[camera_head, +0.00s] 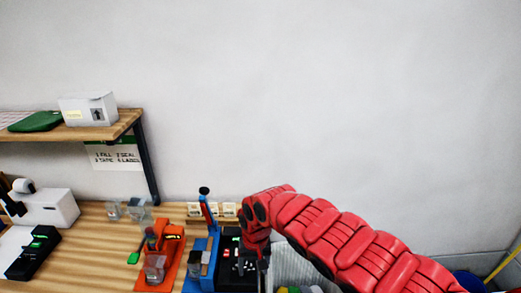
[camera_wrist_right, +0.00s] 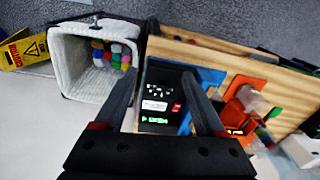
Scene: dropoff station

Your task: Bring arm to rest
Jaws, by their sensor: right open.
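My right arm, red and segmented, comes in from the lower right in the head view. Its gripper (camera_head: 252,262) points down over a black device (camera_head: 233,243) on the wooden table (camera_head: 85,262). In the right wrist view the two dark fingers of the right gripper (camera_wrist_right: 170,95) are apart with nothing between them. The black device (camera_wrist_right: 160,122), with a small green-lit display, shows beyond and between the fingers. The wrist view looks tilted. My left gripper is not in view.
An orange device (camera_head: 171,262) and a blue stand (camera_head: 210,250) are beside the black device. A white-lined bin (camera_wrist_right: 72,60) holds several coloured items. A yellow warning sign (camera_wrist_right: 30,50) stands beyond it. A wooden shelf (camera_head: 120,128) is at upper left. The wall area above the arm is clear.

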